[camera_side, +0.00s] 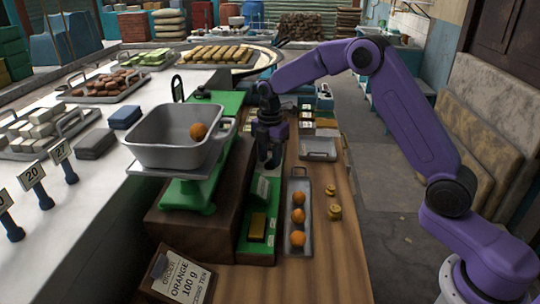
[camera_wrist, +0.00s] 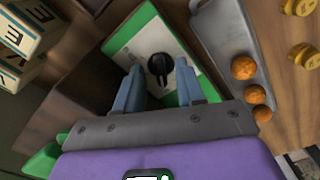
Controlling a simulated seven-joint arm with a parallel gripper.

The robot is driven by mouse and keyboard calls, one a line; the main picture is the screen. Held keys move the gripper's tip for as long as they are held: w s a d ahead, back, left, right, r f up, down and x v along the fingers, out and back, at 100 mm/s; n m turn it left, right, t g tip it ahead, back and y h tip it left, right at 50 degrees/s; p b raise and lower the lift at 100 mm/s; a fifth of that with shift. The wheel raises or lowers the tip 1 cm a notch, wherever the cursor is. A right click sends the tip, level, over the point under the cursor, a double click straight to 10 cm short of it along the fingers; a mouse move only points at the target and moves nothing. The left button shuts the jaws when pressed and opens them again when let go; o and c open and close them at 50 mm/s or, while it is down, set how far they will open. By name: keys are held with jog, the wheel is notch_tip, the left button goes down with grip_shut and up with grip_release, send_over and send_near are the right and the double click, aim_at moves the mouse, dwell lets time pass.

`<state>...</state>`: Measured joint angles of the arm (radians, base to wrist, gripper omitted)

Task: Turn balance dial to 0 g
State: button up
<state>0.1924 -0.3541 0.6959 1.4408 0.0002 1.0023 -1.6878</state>
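The balance dial (camera_wrist: 160,68) is a round black knob on a white plate with a green border, seen in the wrist view; its scale is too small to read. My gripper (camera_wrist: 159,70) is open, its two fingers apart on either side of the knob; whether they touch it I cannot tell. In the side view my gripper (camera_side: 268,158) points down at the front face of the balance and hides the dial there. The green balance (camera_side: 188,195) stands on a dark brown block and carries a grey pan (camera_side: 165,157) with an orange (camera_side: 198,131) in it.
A grey tray (camera_side: 298,241) with three oranges lies right of the balance, with gold coins (camera_side: 334,212) beside it. An order sign (camera_side: 182,277) reads "ORANGE 100 g". Bare wood lies at the front right.

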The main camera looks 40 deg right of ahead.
aim_at(270, 159)
notch_tip(270, 159, up, 17)
jog(key=shift+r, duration=0.2)
dwell(0.5)
dwell(0.3)
jog(key=s+a+f+m, duration=0.2)
jog(key=s+a, duration=0.2)
jog(key=s, duration=0.6)
jog(key=s+a+f+m, duration=0.15)
jog(key=s+a, duration=0.25)
jog(key=s, duration=0.6)
jog(key=s+d+f+m, duration=0.1)
jog(key=s+d+f, duration=0.1)
jog(key=s, duration=0.5)
jog(key=s+d+f+m, duration=0.2)
jog(key=s+d+f, duration=0.1)
jog(key=s, duration=0.4)
jog(key=s+d+f+m, duration=0.2)
jog(key=s, duration=0.5)
jog(key=shift+d+f, duration=0.2)
jog(key=shift+f, duration=0.05)
